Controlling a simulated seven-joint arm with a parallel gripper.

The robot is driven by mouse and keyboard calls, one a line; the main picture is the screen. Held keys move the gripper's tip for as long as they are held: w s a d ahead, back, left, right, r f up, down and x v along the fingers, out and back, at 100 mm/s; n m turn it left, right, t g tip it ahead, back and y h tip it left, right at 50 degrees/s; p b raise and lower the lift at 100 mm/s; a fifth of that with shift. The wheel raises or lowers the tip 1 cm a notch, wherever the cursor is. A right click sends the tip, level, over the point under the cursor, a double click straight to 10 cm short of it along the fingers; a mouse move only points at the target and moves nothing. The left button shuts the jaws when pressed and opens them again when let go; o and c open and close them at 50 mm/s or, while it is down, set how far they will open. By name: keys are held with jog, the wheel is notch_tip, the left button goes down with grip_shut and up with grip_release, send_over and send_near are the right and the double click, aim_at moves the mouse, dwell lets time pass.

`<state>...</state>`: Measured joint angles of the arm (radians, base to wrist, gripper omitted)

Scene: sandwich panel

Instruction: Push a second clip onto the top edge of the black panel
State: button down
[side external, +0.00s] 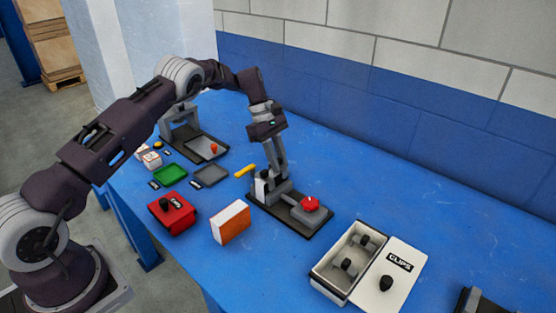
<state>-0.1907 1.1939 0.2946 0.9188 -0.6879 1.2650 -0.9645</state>
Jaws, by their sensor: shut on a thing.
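My gripper (279,174) points down over a black-based fixture (318,226) in the middle of the blue table. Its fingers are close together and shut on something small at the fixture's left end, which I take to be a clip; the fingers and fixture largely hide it. Beside the fingertips stands a light upright part (260,188) with a dark top. I cannot clearly pick out the black panel's top edge or whether the held piece touches it. An open white box (323,269) at the lower right holds grey clips with black knobs (347,265).
A white lid marked CLIPS (411,257) lies right of the box. The fixture has a red knob (310,203). An orange-and-white block (231,223), a red box (165,221), green tray (170,174) and yellow cylinder (245,170) lie left. The back right table is clear.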

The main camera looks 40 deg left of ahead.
jog(key=shift+s+f, duration=0.1)
jog(key=shift+f, duration=0.3)
jog(key=c, duration=1.2)
grip_release()
jog(key=shift+f, duration=0.1)
jog(key=shift+s+a, duration=0.1)
jog(key=c, duration=0.4)
jog(key=shift+o, duration=1.4)
jog(key=shift+w+r, duration=0.2)
jog(key=shift+r, duration=3.8)
